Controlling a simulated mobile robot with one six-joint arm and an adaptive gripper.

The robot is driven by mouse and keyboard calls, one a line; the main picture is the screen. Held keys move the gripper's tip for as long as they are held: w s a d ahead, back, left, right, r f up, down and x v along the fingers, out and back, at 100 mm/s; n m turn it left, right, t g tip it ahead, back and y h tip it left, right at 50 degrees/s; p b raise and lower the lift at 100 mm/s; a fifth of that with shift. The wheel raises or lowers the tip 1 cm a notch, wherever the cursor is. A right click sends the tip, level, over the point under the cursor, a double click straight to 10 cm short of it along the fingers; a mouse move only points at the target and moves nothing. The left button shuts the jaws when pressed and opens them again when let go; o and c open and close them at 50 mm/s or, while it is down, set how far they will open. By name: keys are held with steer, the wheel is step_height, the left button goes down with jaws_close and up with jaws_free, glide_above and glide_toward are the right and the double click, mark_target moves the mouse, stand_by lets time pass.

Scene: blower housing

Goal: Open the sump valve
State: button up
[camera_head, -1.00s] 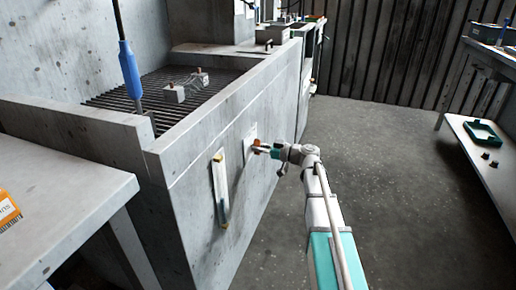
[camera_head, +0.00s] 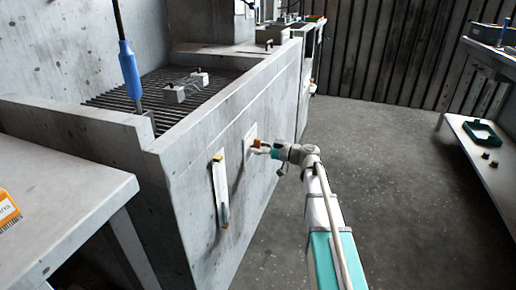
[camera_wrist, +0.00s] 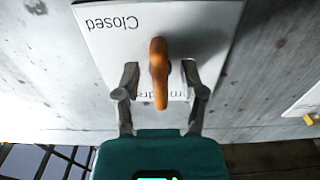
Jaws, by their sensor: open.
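The sump valve has an orange handle (camera_wrist: 159,73) in front of a white plate (camera_wrist: 205,35) on the concrete wall. The plate reads "Closed", upside down in the wrist view, with another word partly hidden behind the handle and fingers. In the head view the orange handle (camera_head: 257,143) is small, at the wall's outer face. My gripper (camera_wrist: 160,80) is open, with one finger on each side of the handle and a visible gap to each. In the head view my gripper (camera_head: 268,149) is at the handle, too small to show finger detail.
A long pale vertical fixture (camera_head: 220,192) is on the same wall, left of the valve. A grey table (camera_head: 70,205) stands at the left front. A low shelf (camera_head: 485,165) with a green tray (camera_head: 483,133) is at right. The floor (camera_head: 395,170) between is clear.

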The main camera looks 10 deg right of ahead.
steer(key=v, duration=1.2)
stand_by(0.6)
steer(key=s+a+f+m+g+h+p, duration=0.45)
steer(key=s+a+f, duration=0.3)
steer(key=a, duration=0.25)
steer(key=s+f+m+g+h+p, duration=0.2)
steer(key=s+m+g+h+p, duration=0.25)
steer(key=s+m+h, duration=0.55)
steer(key=s+r+n+h+p, duration=0.1)
steer(key=s+r+n+p, duration=0.1)
steer(key=r+p, duration=3.5)
steer(key=shift+s+d+r+p, duration=0.2)
steer(key=shift+s+d+p, duration=0.15)
steer(key=shift+s, duration=0.25)
